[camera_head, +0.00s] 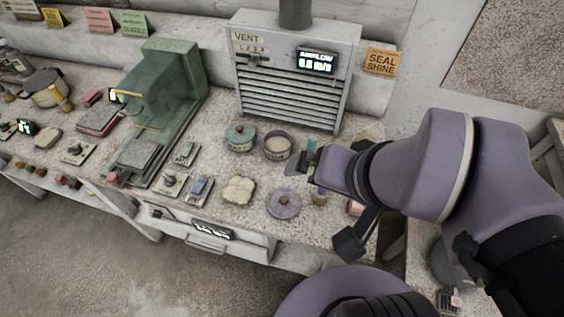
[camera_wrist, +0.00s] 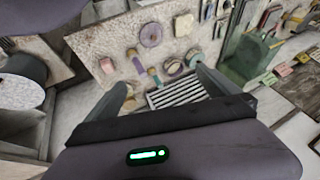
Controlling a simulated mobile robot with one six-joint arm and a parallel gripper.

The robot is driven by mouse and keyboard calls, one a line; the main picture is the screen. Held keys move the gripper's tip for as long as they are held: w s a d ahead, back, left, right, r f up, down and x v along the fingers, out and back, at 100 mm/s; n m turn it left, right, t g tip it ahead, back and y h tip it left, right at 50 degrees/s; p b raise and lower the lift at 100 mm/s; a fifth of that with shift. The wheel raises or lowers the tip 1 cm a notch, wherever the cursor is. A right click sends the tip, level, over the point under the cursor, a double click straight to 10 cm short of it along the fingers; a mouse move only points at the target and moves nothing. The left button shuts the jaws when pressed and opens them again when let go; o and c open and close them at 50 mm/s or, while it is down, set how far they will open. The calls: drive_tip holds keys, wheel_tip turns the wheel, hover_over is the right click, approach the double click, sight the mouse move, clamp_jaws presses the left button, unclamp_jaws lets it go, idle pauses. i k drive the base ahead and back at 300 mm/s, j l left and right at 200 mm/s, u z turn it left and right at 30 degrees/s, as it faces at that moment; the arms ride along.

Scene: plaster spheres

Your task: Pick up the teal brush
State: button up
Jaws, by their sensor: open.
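A small teal upright piece (camera_head: 311,145), probably the teal brush, shows at the right of the bench, beside the purple-rimmed bowl (camera_head: 278,147). In the wrist view a teal-and-tan brush (camera_wrist: 155,76) lies between that bowl and a purple-ended brush (camera_wrist: 135,60). My gripper (camera_wrist: 163,80) is open, with its two fingers apart and nothing visibly held. The teal brush shows between and beyond the fingers. In the head view my gripper (camera_head: 302,165) is over the bench's right part, and my arm hides some of the area.
The grey vent box (camera_head: 295,75) stands behind the bowls. A green machine (camera_head: 165,95) stands farther left. The bench's front edge is close.

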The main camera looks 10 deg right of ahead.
sight(312, 140)
drive_tip(key=i+j+z, duration=0.1)
drive_tip(key=j+z, duration=0.5)
drive_tip(key=z, duration=0.25)
drive_tip(key=j+z, duration=0.4)
drive_tip(key=i+l, duration=0.05)
